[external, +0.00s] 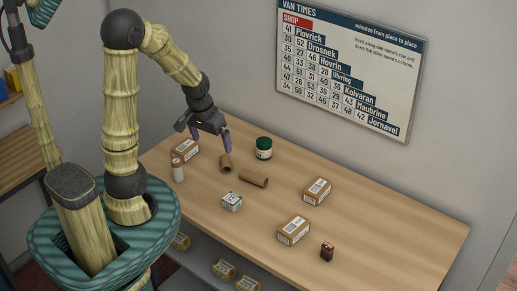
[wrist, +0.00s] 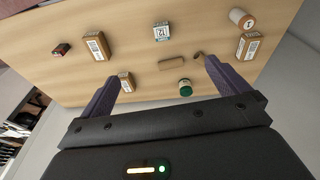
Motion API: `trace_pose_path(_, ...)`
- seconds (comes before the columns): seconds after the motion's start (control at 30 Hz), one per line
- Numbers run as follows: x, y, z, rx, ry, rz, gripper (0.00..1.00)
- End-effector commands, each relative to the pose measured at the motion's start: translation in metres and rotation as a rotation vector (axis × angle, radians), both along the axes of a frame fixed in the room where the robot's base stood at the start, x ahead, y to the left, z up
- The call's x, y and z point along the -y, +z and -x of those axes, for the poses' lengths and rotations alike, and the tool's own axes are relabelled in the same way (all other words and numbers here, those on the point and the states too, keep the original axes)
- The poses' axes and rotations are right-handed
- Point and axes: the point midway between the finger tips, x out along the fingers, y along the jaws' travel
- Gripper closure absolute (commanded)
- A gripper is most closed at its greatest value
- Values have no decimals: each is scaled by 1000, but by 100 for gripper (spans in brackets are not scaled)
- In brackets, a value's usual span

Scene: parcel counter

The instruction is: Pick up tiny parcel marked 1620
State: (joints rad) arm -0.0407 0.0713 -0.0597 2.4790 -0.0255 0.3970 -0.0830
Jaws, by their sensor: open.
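Three small brown parcels with white labels lie on the wooden counter (external: 390,240). One parcel (external: 186,150) is at the left end, another (external: 317,191) right of the middle, the third (external: 293,230) nearer the front edge. The wrist view shows them at its right (wrist: 247,46), low left of centre (wrist: 126,82) and upper left (wrist: 96,46). Their numbers are too small to read, so I cannot tell which is 1620. My gripper (external: 211,143) is open and empty above the counter's left part; its fingers (wrist: 161,76) point at the counter in the wrist view.
More parcels (external: 223,270) sit on a lower shelf. The counter's right end is clear.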

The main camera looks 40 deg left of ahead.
Motion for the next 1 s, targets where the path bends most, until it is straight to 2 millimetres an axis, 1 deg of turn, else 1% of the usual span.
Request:
trace_pose_path(0.03, 4, -23, -13, -22, 41, 20, 0)
trace_pose_path(0.1, 12, -44, -32, -58, 113, 59, 0)
trace_pose_path(0.3, 43, -105, -87, -182, 342, 207, 0)
trace_pose_path(0.5, 75, -159, -137, -334, 574, 387, 0)
trace_pose_path(0.6, 88, -182, -162, -422, 691, 489, 0)
trace_pose_path(0.7, 97, -201, -187, -519, 808, 595, 0)
trace_pose_path(0.77, 101, -210, -203, -582, 876, 663, 0)
trace_pose_path(0.87, 100, -222, -229, -693, 986, 780, 0)
trace_pose_path(0.93, 95, -228, -247, -777, 1059, 866, 0)
trace_pose_path(1.0, 86, -232, -263, -858, 1125, 947, 0)
